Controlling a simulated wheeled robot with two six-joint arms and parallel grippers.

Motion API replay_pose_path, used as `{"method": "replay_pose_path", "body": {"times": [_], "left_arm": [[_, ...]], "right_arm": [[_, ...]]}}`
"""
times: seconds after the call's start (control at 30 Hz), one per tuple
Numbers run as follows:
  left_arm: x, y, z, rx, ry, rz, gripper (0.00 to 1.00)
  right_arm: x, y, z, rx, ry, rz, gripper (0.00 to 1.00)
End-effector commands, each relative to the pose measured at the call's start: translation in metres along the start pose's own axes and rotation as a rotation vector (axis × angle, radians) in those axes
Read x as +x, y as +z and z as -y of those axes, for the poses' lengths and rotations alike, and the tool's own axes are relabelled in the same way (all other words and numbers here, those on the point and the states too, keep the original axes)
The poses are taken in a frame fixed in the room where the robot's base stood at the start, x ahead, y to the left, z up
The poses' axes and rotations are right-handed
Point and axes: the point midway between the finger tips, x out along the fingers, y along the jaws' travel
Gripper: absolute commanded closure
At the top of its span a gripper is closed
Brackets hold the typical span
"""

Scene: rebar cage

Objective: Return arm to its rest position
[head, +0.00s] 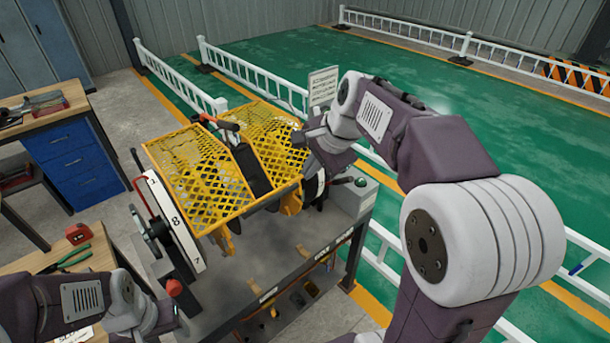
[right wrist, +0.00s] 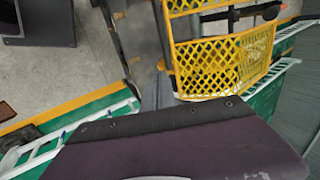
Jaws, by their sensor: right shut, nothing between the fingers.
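My right arm reaches in from the right in the head view. Its gripper (head: 308,138) is shut and empty, at the right edge of the yellow mesh guard (head: 205,195). I cannot tell whether it touches the guard. My left arm is low at the left, and its gripper (head: 178,326) is near the bottom edge, too small and dark to tell open from shut.
A grey machine bench (head: 330,240) carries the guard and a numbered white plate (head: 172,222). A wooden table (head: 30,262) with green-handled pliers (head: 68,257) and a red tape measure (head: 78,233) stands at left. White railings (head: 250,83) cross the green floor.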

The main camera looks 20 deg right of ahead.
Motion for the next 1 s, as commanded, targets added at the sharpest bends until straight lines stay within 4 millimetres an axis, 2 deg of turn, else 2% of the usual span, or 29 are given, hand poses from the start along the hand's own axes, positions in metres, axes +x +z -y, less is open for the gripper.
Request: {"method": "replay_pose_path", "body": {"times": [0.2,0.27,0.33,0.37,0.43,0.5,0.6,0.67,0.7,0.8,1.0], "left_arm": [[0.0,0.0,0.0,0.0,0.0,0.0,0.5],[0.003,0.001,0.0,0.0,0.0,0.0,0.5],[0.005,0.001,0.0,0.0,0.0,0.0,0.5],[0.007,0.001,0.0,0.0,0.0,0.0,0.5],[0.009,0.001,0.0,0.0,0.0,0.0,0.5],[0.011,0.001,0.0,0.0,0.0,0.0,0.5],[0.013,0.002,0.0,0.0,0.0,0.0,0.5],[0.012,0.002,0.0,0.0,0.0,0.0,0.5],[0.011,0.002,0.0,0.0,0.0,0.0,0.5],[0.011,0.002,0.0,0.0,0.0,0.0,0.5],[0.012,0.002,0.0,0.0,0.0,0.0,0.5]], "right_arm": [[-0.001,0.001,0.001,-0.002,-0.001,0.001,1.0],[0.005,0.01,0.002,-0.024,0.001,0.015,1.0],[0.024,0.029,-0.016,-0.047,0.061,0.058,1.0],[0.036,0.038,-0.031,-0.059,0.102,0.076,1.0],[0.069,0.057,-0.077,-0.148,0.209,0.11,1.0],[0.097,0.071,-0.129,-0.326,0.3,0.14,1.0],[0.122,0.083,-0.2,-0.652,0.387,0.194,1.0],[0.129,0.085,-0.231,-0.853,0.406,0.225,1.0],[0.131,0.083,-0.24,-0.961,0.4,0.233,1.0],[0.137,0.077,-0.234,-1.136,0.361,0.219,1.0],[0.137,0.076,-0.231,-1.189,0.35,0.222,1.0]]}}
